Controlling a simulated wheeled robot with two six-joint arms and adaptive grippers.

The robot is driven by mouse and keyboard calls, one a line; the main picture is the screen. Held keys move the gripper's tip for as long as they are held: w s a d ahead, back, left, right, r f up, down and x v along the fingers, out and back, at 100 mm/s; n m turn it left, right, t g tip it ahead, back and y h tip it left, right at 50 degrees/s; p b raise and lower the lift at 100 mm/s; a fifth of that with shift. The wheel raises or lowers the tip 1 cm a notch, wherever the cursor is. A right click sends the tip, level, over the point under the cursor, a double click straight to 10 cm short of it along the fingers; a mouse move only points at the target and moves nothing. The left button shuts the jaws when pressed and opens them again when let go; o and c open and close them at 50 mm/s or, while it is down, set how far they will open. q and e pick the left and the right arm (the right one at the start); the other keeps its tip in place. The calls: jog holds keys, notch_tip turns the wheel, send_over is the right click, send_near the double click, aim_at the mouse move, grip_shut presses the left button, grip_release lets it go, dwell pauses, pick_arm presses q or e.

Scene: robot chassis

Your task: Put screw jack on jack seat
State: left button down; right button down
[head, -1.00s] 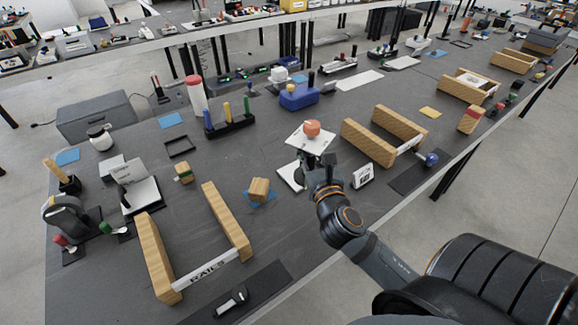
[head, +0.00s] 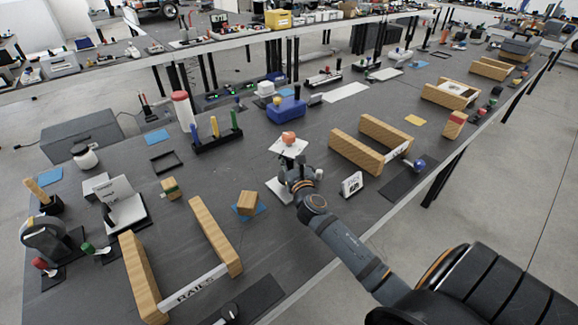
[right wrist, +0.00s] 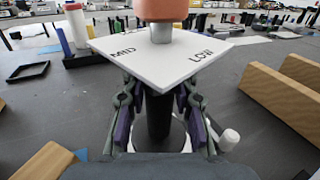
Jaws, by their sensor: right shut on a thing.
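My left gripper is out of view.
A wooden block (head: 247,203) on a blue square lies left of the white base. Wooden rails (head: 356,152) stand to the right, with a small white sign (head: 351,184) nearby. More rails (head: 214,235) stand at front left. A white cylinder (right wrist: 229,140) is close by the post.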

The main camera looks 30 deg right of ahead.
aim_at(290, 168)
notch_tip(290, 168, down, 3)
jog(key=shift+w+f+b, duration=0.1)
jog(key=shift+b, duration=0.6)
jog(key=shift+f, duration=0.1)
jog(key=shift+f, duration=0.1)
jog(key=c, duration=1.1)
grip_release()
jog(key=shift+o, duration=0.2)
